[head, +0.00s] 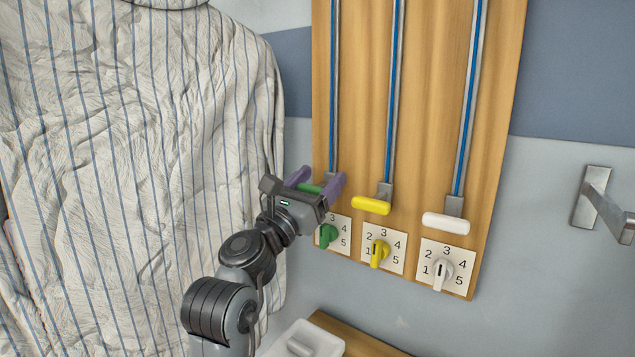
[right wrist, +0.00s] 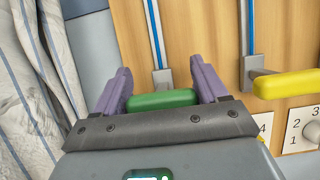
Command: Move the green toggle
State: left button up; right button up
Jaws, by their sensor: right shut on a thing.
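The green toggle (head: 309,188) is a short horizontal bar at the bottom of the leftmost slider track on a wooden panel. In the right wrist view the green toggle (right wrist: 162,100) lies between the purple fingers. My right gripper (head: 317,182) is shut on it, with one finger at each end; the gripper also shows in the right wrist view (right wrist: 160,75). The gripper body hides part of the bar in the head view. My left gripper is not in view.
A yellow toggle (head: 371,206) and a white toggle (head: 446,223) sit low on the tracks to the right. Below are green (head: 328,235), yellow (head: 379,253) and white (head: 442,272) dials. A striped shirt (head: 130,150) hangs left; a metal wall bracket (head: 592,198) is at right.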

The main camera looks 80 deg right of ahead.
jog(key=o, duration=1.1)
jog(key=shift+d+f, duration=0.1)
jog(key=shift+f, duration=0.25)
jog(key=shift+c, duration=0.2)
jog(key=o, duration=0.4)
jog(key=shift+r, duration=0.1)
jog(key=shift+c, duration=0.2)
jog(key=v, duration=1.1)
jog(key=shift+b, duration=0.4)
jog(key=shift+r, duration=0.1)
